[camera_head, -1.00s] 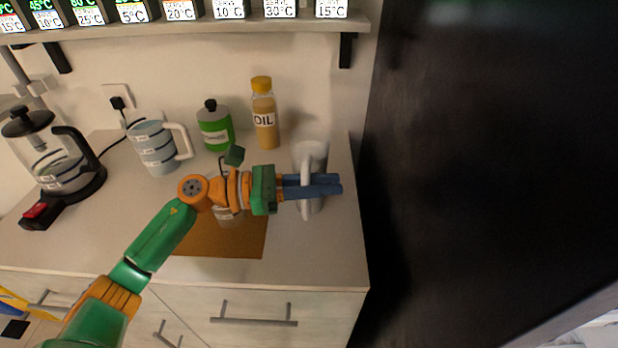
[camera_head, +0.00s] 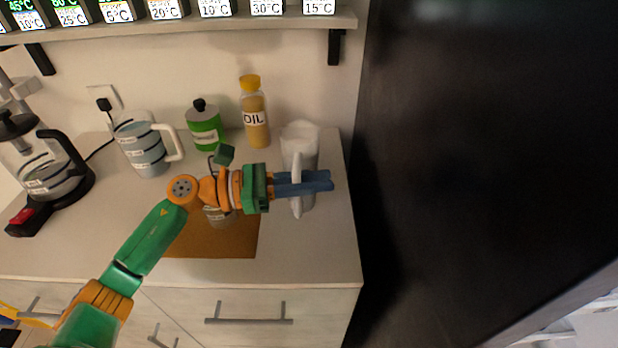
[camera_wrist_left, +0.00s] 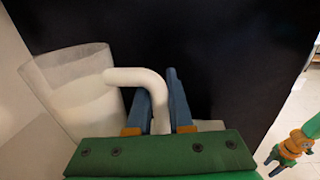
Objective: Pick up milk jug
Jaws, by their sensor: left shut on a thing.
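The milk jug (camera_head: 302,138) is a pale, see-through jug with white milk inside and a thick white handle, at the right end of the counter. It also shows in the wrist view (camera_wrist_left: 82,98), left of my fingers. My left gripper (camera_head: 303,184) is shut on the jug's handle, with its blue fingers on either side of it. The wrist view shows the handle (camera_wrist_left: 157,98) between the fingers (camera_wrist_left: 168,105). The fingers hide part of the jug, and I cannot tell whether its base touches the counter. Part of my right arm (camera_wrist_left: 293,145) shows small in the wrist view.
An oil bottle (camera_head: 254,118) and a green canister (camera_head: 205,128) stand behind my arm. A striped jug (camera_head: 143,148) and a kettle (camera_head: 40,165) stand at left. A shelf (camera_head: 200,30) hangs above. A dark tall panel (camera_head: 450,150) stands close on the right.

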